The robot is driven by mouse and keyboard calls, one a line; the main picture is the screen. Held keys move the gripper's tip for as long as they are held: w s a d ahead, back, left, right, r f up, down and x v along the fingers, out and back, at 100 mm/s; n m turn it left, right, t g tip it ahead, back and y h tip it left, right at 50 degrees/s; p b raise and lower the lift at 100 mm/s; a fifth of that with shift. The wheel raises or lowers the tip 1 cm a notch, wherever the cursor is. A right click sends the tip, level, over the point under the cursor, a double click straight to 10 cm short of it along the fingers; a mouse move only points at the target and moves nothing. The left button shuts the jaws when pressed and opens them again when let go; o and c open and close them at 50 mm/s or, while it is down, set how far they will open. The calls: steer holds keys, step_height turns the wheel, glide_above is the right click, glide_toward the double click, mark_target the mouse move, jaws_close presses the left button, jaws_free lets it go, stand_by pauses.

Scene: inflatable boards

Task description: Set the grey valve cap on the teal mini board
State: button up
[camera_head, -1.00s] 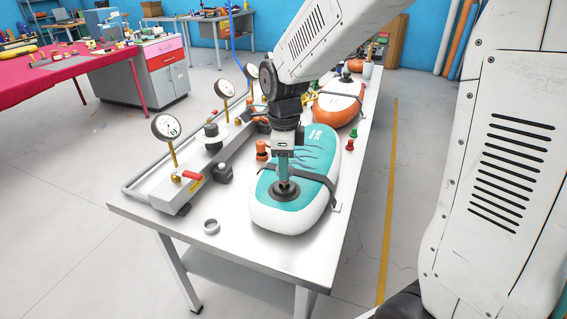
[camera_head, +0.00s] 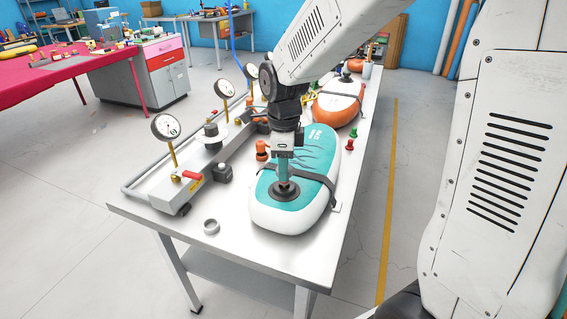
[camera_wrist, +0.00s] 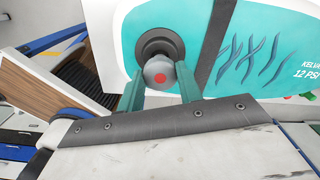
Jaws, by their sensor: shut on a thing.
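The teal mini board (camera_head: 309,160) lies on the steel bench, with a white rim and a dark strap across it. Its round black valve (camera_head: 284,191) is near the close end and also shows in the wrist view (camera_wrist: 147,44). My gripper (camera_head: 284,177) points down over this valve. In the wrist view, its two teal fingers (camera_wrist: 160,84) are shut on the grey valve cap (camera_wrist: 158,70), a round grey piece with a red dot. The cap overlaps the black valve there; I cannot tell whether they touch. In the head view, the fingers hide the cap.
An orange board (camera_head: 338,103) lies farther back. A manifold with gauges (camera_head: 166,127) and a red-handled valve (camera_head: 190,176) runs along the left. A grey ring (camera_head: 211,226) sits at the front. An orange fitting (camera_head: 262,150) stands close beside the teal board.

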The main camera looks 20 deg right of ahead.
steer(key=shift+f, duration=1.2)
steer(key=o, duration=1)
steer(key=shift+o, duration=0.2)
step_height(320, 180, up, 8)
steer(key=shift+f, duration=0.15)
